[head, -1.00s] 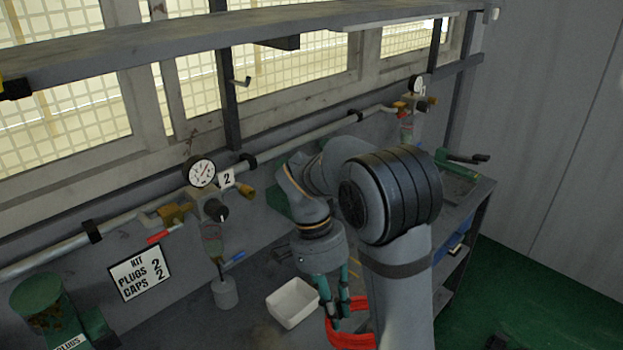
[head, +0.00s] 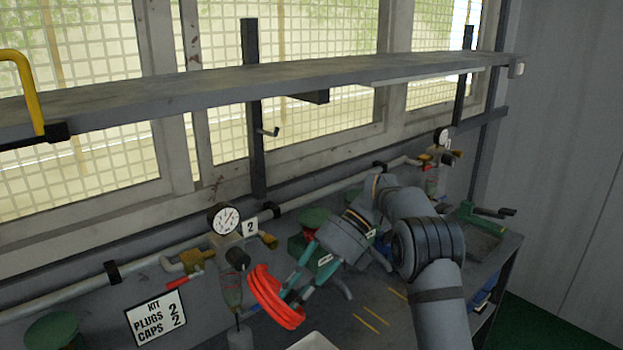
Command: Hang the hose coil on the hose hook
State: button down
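The red hose coil (head: 275,298) is off the bench, tilted, in front of the block marked 2. My gripper (head: 295,286) has its teal fingers at the coil's right side and is shut on it. The fingertips are partly hidden by the coil. The hose hook (head: 268,131) is a small dark hook on the upright post (head: 252,110) below the shelf. It is empty and stands well above the coil and gripper, slightly left of the gripper.
The long shelf (head: 330,82) runs above the hook, with a dark bracket (head: 311,97) under it to the hook's right. A pressure gauge (head: 224,218) and a grey pipe (head: 320,195) are near the coil. A white tray (head: 313,342) sits below.

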jog(key=w+d+r+m+t+y, duration=0.2)
jog(key=w+r+m+t, duration=0.6)
jog(key=w+r+t, duration=0.15)
jog(key=w+d+r+m+t+y, duration=0.2)
jog(key=w+r+m+t, duration=0.5)
jog(key=w+r+t, duration=0.25)
jog(key=w+a+f, duration=0.2)
jog(key=w+a, duration=0.5)
jog(key=w, duration=0.1)
jog(key=shift+f+g, duration=0.4)
dwell(0.3)
dwell(0.4)
jog(key=c, duration=1.5)
grip_release()
jog(key=shift+s+f, duration=0.1)
jog(key=shift+f, duration=0.15)
jog(key=v, duration=1.2)
